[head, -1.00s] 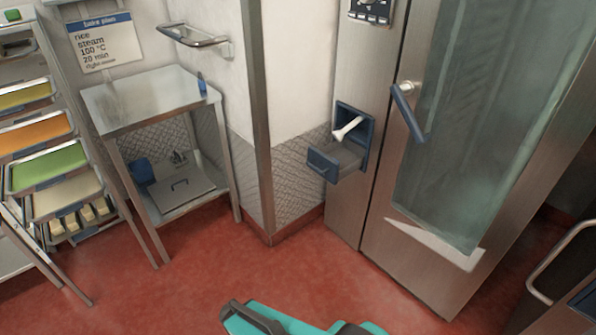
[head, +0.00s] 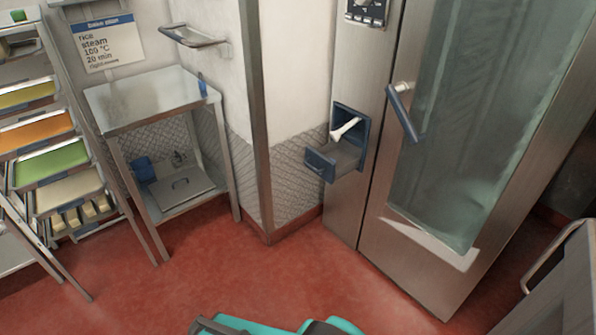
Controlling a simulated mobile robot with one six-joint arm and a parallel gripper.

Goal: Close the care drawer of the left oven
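The care drawer (head: 322,163) sticks out open from the left front panel of the oven (head: 346,211). It has a blue front with a handle and a grey tray body, and it sits in a blue-framed opening. A white stick-like piece (head: 345,128) leans in the opening above the tray. No gripper fingers show in the head view. Only teal and dark parts of my own body show at the bottom edge, well below and apart from the drawer.
A steel table (head: 150,95) with a lower shelf stands left of a wall corner post (head: 256,120). A tray rack (head: 52,160) is at far left. The oven's glass door (head: 450,130) is right of the drawer. Red floor (head: 230,275) before the oven is clear.

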